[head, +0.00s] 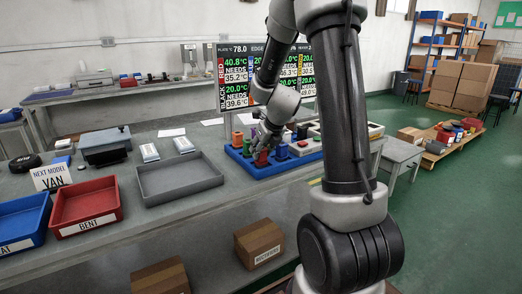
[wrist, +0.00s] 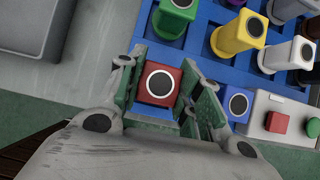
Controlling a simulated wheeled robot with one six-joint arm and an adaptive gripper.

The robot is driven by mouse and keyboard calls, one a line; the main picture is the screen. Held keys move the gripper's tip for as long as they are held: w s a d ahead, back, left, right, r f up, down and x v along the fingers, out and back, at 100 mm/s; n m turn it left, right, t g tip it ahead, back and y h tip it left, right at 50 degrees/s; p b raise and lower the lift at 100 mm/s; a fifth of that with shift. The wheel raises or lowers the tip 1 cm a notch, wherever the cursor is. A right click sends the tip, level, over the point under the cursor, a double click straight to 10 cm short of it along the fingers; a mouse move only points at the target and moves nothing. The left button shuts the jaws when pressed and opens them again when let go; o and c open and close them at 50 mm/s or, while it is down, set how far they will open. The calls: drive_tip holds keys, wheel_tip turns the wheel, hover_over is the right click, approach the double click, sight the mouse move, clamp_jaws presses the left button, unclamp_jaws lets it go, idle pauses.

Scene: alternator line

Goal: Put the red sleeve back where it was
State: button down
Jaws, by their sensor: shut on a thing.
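The red sleeve (wrist: 160,85) is square-topped with a white ring around a dark centre. It sits between the two fingers of my gripper (wrist: 158,92), which is shut on it. In the head view the red sleeve (head: 262,158) shows at the near edge of the blue rack (head: 268,170), below my gripper (head: 266,138). The rack also shows in the wrist view (wrist: 200,58), under and beyond the sleeve. I cannot tell whether the sleeve's base is seated in the rack or held just above it.
Green (wrist: 174,18), yellow (wrist: 238,35), white (wrist: 288,53) and blue (wrist: 237,103) sleeves stand close by in the rack. A grey box with red and green buttons (wrist: 278,121) is at right. An empty grey tray (head: 178,180) lies left of the rack. Red (head: 86,206) and blue (head: 22,222) bins are further left.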

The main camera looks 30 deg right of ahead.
drive_tip(key=c, duration=1)
unclamp_jaws()
drive_tip(key=shift+f, duration=0.1)
